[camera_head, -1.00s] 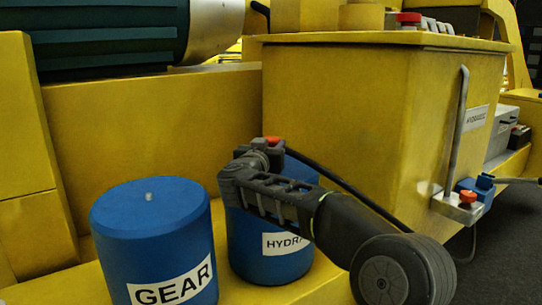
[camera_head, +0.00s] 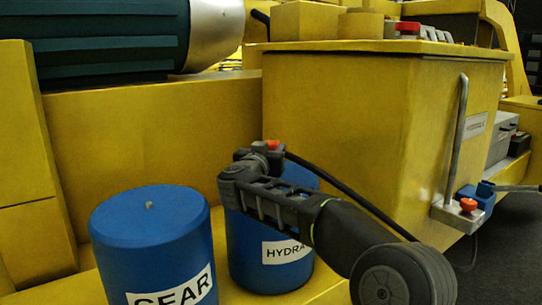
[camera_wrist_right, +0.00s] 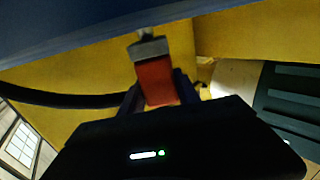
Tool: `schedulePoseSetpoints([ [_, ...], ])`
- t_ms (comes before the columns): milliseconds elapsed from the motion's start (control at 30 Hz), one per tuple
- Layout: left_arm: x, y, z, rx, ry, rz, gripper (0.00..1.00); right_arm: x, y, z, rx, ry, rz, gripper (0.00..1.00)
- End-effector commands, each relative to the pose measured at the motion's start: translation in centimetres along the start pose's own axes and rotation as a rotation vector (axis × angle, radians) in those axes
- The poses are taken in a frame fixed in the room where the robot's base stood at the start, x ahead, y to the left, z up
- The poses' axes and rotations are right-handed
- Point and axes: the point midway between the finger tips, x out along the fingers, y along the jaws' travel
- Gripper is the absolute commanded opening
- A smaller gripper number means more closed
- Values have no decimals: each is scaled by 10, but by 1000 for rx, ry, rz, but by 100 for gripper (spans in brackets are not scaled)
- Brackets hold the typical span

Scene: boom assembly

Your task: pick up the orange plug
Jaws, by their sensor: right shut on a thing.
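The orange plug (camera_head: 272,145) shows as a small orange-red piece at the fingertips of my right gripper (camera_head: 262,156), above the top of the blue HYDRA-labelled canister (camera_head: 248,248). In the right wrist view the orange plug (camera_wrist_right: 155,80) sits between the dark fingers, with a grey collar and tip at its far end. My right gripper is shut on it. A black hose (camera_head: 340,198) runs from near the plug down to the right, behind my right arm. My left gripper is not in view.
A blue GEAR-labelled canister (camera_head: 150,240) stands left of the gripper. A yellow tank (camera_head: 350,110) rises behind, with a grey handle (camera_head: 461,140) on its side. Another orange-red knob (camera_head: 468,205) sits on a bracket at right, beside a blue connector (camera_head: 480,195).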

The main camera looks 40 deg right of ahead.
Motion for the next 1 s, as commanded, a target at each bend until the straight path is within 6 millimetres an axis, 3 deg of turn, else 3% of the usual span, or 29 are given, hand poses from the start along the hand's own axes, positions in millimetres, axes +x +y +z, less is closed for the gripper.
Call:
schedulePoseSetpoints([
  [300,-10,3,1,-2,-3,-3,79,-1,0,-63,5,5,0,0],
  [433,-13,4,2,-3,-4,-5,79,0,0,-81,3,4,0,0],
  [1000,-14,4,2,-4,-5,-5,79,0,1,-88,1,4,0,0],
])
